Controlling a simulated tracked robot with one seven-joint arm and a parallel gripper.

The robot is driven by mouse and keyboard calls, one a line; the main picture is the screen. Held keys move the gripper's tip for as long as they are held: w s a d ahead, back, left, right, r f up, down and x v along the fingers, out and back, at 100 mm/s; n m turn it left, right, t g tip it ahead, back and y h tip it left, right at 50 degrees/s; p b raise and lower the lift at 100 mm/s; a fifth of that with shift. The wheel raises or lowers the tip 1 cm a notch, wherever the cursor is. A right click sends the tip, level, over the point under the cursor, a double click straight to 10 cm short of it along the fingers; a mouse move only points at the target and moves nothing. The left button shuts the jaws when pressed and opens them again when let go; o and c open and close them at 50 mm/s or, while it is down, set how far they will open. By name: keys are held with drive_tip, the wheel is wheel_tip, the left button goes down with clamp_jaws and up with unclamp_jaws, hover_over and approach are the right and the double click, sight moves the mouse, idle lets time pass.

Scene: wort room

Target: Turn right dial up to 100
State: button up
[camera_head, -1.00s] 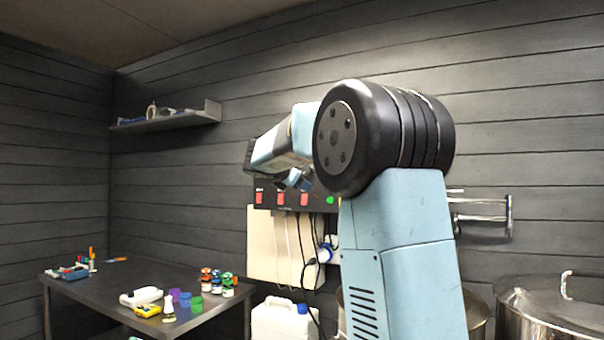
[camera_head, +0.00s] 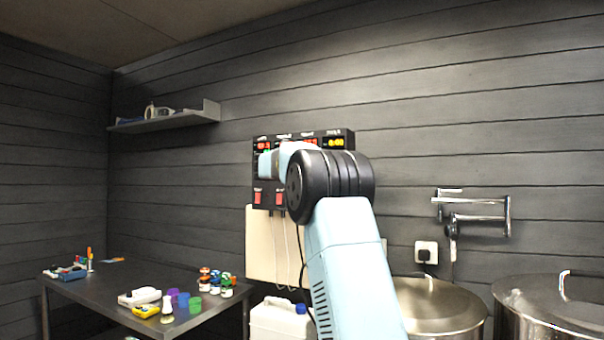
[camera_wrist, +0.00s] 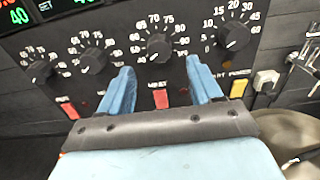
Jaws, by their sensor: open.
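The black control panel (camera_head: 345,141) hangs on the wall in the head view, its middle hidden by my arm. In the wrist view it shows a row of black knobs: a far-left dial (camera_wrist: 42,71), a second dial (camera_wrist: 92,61), a third dial (camera_wrist: 160,47) and a far-right dial (camera_wrist: 236,36) with a scale of 0 to 60. The third dial's scale shows 70, 75 and 80; I cannot read its exact setting. My gripper (camera_wrist: 158,77) is open and empty, its fingers on either side below the third dial. Contact is not clear.
Red switches (camera_wrist: 160,98) sit under the dials. Green digits (camera_wrist: 18,17) show at upper left. In the head view, steel pots (camera_head: 440,310) stand at right, a white canister (camera_head: 278,322) below the panel, and a cluttered table (camera_head: 100,294) at left.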

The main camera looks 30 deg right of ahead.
drive_tip(key=shift+x, duration=2.9)
drive_tip(key=shift+c, duration=0.3)
